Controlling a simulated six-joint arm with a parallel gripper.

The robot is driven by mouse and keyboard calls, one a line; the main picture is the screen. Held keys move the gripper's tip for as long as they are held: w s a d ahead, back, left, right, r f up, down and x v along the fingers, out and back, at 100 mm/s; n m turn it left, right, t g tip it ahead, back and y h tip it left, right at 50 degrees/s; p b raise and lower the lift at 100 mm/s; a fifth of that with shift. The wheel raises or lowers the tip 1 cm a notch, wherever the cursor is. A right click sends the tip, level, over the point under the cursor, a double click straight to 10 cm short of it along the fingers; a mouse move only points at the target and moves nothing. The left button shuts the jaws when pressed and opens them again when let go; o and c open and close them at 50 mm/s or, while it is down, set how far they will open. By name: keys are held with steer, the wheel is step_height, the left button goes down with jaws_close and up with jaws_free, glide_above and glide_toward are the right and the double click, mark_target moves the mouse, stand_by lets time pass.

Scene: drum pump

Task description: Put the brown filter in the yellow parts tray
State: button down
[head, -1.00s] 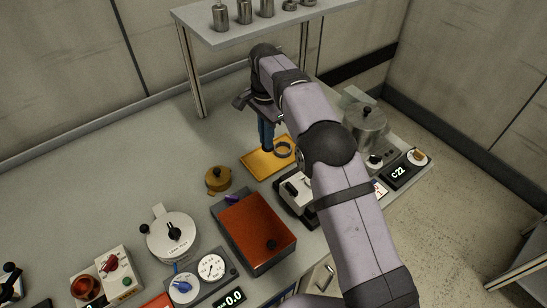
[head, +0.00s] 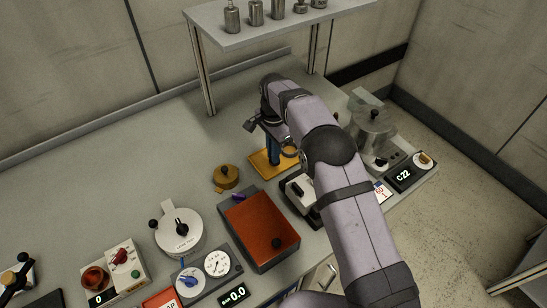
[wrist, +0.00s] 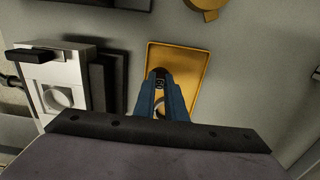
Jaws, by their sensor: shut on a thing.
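The yellow parts tray (head: 257,162) lies flat on the bench; it also shows in the wrist view (wrist: 196,62). My gripper (head: 274,161) points straight down over the tray, its blue fingers low at the tray floor. In the wrist view the fingers (wrist: 160,80) are shut on a small dark thing, which I take to be the brown filter; the fingers mostly hide it and its colour is hard to tell. A brownish ring (head: 289,151) shows at the tray's right side, just right of the fingers, partly hidden by my arm.
A brass knobbed lid (head: 226,177) stands left of the tray. A red-topped box (head: 258,229) is in front. A white device (wrist: 57,72) stands close beside the tray, near my arm. A shelf (head: 262,31) with metal weights is behind. The bench at back left is clear.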

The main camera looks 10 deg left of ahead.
steer(key=shift+f+p, duration=0.45)
steer(key=shift+f, duration=1.05)
steer(key=shift+f, duration=0.1)
steer(key=shift+f, duration=0.15)
steer(key=c, duration=1.8)
jaws_free()
step_height(320, 180, up, 12)
steer(key=b, duration=0.3)
steer(key=shift+r, duration=0.25)
steer(key=shift+d, duration=0.15)
